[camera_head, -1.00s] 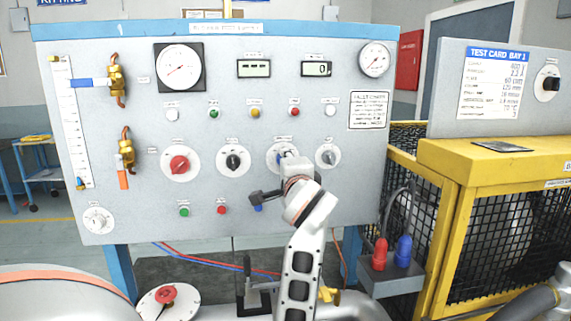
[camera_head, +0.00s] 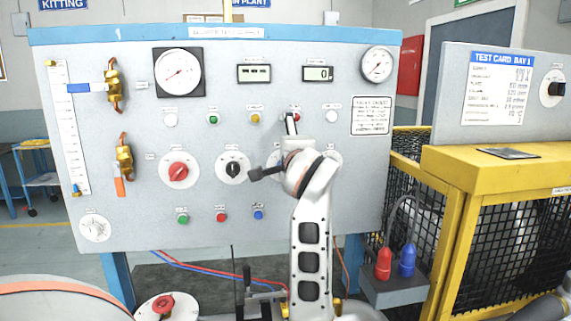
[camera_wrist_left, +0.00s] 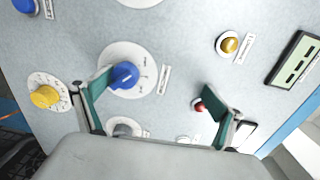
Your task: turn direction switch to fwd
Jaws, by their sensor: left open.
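A blue knob (camera_wrist_left: 124,75) on a round white dial shows in the left wrist view; the label beside it is too small to read, so I cannot tell if it is the direction switch. My left gripper (camera_wrist_left: 157,82) is open and empty in front of the panel. One finger is close beside the blue knob, the other is near a red lamp (camera_wrist_left: 199,105); contact cannot be told. In the head view my left gripper (camera_head: 278,147) and wrist hide most of this knob's dial. A black knob (camera_head: 233,169) sits to its left. My right gripper is not in view.
A red knob (camera_head: 178,170) and several lamps and buttons share the grey panel (camera_head: 130,215). A yellow knob (camera_wrist_left: 45,96) and a grey knob (camera_wrist_left: 122,129) are near my left gripper. A yellow guarded frame (camera_head: 500,165) stands at the right.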

